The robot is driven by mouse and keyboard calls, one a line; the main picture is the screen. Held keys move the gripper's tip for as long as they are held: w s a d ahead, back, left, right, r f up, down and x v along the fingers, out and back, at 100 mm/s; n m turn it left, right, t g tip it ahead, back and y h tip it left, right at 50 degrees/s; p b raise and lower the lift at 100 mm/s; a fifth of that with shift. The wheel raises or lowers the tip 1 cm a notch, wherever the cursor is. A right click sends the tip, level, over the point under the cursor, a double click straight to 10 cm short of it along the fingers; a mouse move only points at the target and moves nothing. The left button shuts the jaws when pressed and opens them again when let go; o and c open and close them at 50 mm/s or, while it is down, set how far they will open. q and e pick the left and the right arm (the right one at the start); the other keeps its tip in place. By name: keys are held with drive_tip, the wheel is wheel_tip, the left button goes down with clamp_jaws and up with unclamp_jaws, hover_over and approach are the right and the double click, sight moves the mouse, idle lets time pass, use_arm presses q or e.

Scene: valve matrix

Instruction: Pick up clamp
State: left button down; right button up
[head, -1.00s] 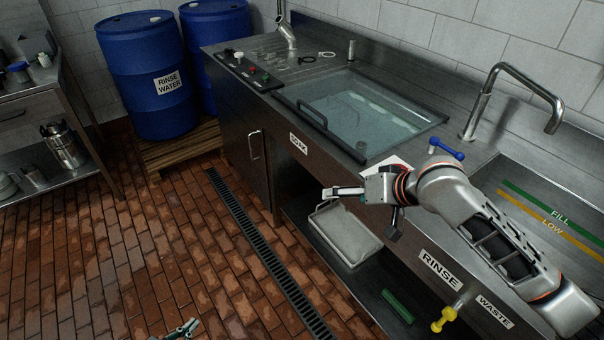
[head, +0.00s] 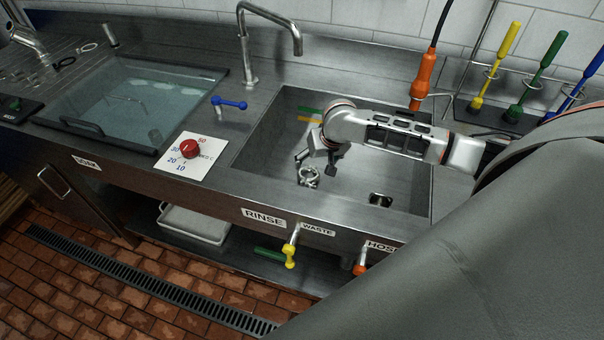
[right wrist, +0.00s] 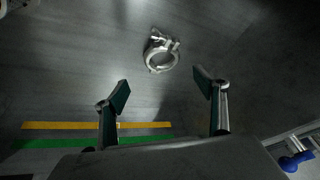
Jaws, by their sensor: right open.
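The clamp (head: 309,177) is a small silver ring with a side fastening, lying on the floor of the rinse sink (head: 262,150). In the right wrist view the clamp (right wrist: 161,54) lies beyond the fingertips, roughly centred between them, with its fastening at the upper right. My right gripper (head: 305,160) points down into the sink above the clamp. The right wrist view shows its two fingers (right wrist: 163,88) spread wide with nothing between them. The gripper hides part of the sink's back wall. My left gripper is not in view.
A tap (head: 249,48) stands behind the sink. A blue-handled lever (head: 229,103) and a red dial (head: 190,148) are left of it. A drain opening (head: 380,199) lies right of the clamp. An orange hose nozzle (head: 423,79) and brushes (head: 508,42) stand behind.

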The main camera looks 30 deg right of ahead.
sight(309, 173)
drive_tip(key=x, duration=0.4)
drive_tip(key=a+x, duration=0.1)
drive_tip(key=x, duration=0.1)
drive_tip(key=shift+f, duration=0.35)
drive_tip(key=shift+w+d+f, duration=0.15)
drive_tip(key=shift+w+f, duration=0.05)
drive_tip(key=shift+f, duration=0.3)
drive_tip(key=c, duration=1.2)
